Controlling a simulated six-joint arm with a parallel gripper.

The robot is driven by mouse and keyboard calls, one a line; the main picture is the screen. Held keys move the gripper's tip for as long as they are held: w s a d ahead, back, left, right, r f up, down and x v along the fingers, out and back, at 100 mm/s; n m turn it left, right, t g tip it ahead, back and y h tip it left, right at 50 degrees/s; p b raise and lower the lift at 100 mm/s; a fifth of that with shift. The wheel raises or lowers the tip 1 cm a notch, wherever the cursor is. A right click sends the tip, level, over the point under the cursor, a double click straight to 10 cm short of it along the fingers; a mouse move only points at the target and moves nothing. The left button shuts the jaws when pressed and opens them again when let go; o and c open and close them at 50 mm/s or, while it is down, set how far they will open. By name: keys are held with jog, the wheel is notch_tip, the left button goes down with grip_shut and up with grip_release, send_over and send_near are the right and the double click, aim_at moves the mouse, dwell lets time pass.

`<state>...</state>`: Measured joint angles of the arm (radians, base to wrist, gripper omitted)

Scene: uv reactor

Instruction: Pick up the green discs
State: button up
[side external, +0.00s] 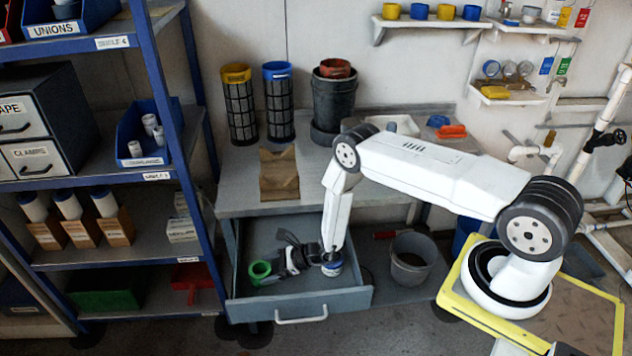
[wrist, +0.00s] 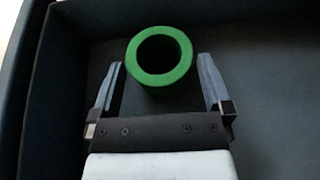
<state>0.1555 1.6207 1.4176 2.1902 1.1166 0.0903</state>
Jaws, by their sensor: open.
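A green ring-shaped disc (side external: 260,271) with a wide round hole sits inside the open drawer (side external: 350,298), toward its left side. In the wrist view the green disc (wrist: 160,40) is beyond and between the fingertips, close to a drawer wall. My gripper (side external: 272,268) is down inside the drawer, just right of the disc. In the wrist view my gripper (wrist: 159,72) has its two fingers spread wide with nothing held. I see only one green disc; whether others lie beneath it cannot be told.
The drawer's front handle (side external: 301,315) faces the camera. The workbench (side external: 225,200) stands above the drawer. A blue-framed shelf (side external: 170,120) is close on the left. A grey bucket (side external: 411,258) stands right of the drawer. The drawer floor right of the disc looks clear in the wrist view.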

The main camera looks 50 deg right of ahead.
jog(key=shift+x, duration=1.35)
jog(key=c, duration=1)
jog(key=shift+r, duration=0.1)
jog(key=shift+w+r, duration=0.1)
jog(key=shift+r, duration=0.9)
jog(key=s+d+r, duration=0.1)
jog(key=s+r, duration=0.9)
jog(key=s, duration=0.4)
jog(key=shift+d+r, duration=0.3)
jog(key=shift+r, duration=0.1)
